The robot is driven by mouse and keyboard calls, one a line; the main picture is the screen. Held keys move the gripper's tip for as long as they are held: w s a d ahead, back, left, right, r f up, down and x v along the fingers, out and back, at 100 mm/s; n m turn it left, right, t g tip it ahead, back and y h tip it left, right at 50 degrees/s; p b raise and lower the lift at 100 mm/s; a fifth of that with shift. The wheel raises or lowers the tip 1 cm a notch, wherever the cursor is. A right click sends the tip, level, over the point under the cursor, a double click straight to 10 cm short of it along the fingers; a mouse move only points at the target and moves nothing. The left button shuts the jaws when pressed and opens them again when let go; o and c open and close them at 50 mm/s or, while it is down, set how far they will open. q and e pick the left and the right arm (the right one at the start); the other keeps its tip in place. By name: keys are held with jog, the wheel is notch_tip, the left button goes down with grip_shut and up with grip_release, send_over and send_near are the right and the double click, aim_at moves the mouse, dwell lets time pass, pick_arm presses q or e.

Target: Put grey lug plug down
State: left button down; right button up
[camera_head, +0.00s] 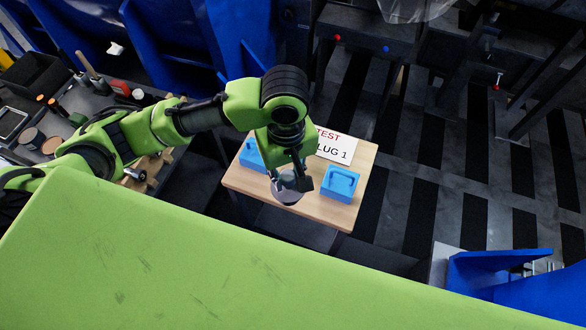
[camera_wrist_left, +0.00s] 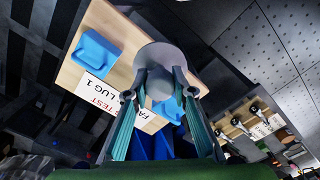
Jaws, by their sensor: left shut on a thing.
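The grey lug plug (camera_head: 285,192), a round grey disc with a knob, is held in my left gripper (camera_head: 291,178) over the front part of a small wooden table (camera_head: 318,217). In the left wrist view the two fingers of the gripper (camera_wrist_left: 159,80) close on the knob of the plug (camera_wrist_left: 162,55). I cannot tell whether the disc touches the table. A blue block with a dark slot (camera_head: 340,181) sits right of the plug. A second blue block (camera_head: 251,155) is left, partly hidden by my arm. My right gripper is not in view.
A white sign (camera_head: 335,146) reading TEST and LUG 1 lies at the table's back, partly hidden by my arm. A cluttered bench (camera_head: 62,128) with tools and jars stands left. Blue structures (camera_head: 170,45) stand behind. Dark striped floor lies right of the table.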

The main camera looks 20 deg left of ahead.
pick_arm(q)
jog(key=shift+w+a+f+p, duration=0.25)
jog(key=shift+w+f, duration=0.95)
jog(key=shift+f, duration=0.5)
jog(key=shift+w+a+f+p, duration=0.15)
jog(key=shift+w+a+f, duration=0.1)
jog(key=shift+w+f, duration=1.2)
jog(key=shift+w+a+f+p, duration=0.25)
jog(key=shift+w+f, duration=0.7)
jog(key=shift+f, duration=0.95)
jog(key=c, duration=1.7)
grip_release()
notch_tip(320, 180, up, 12)
jog(key=shift+r+b, duration=0.1)
jog(key=shift+b, duration=0.55)
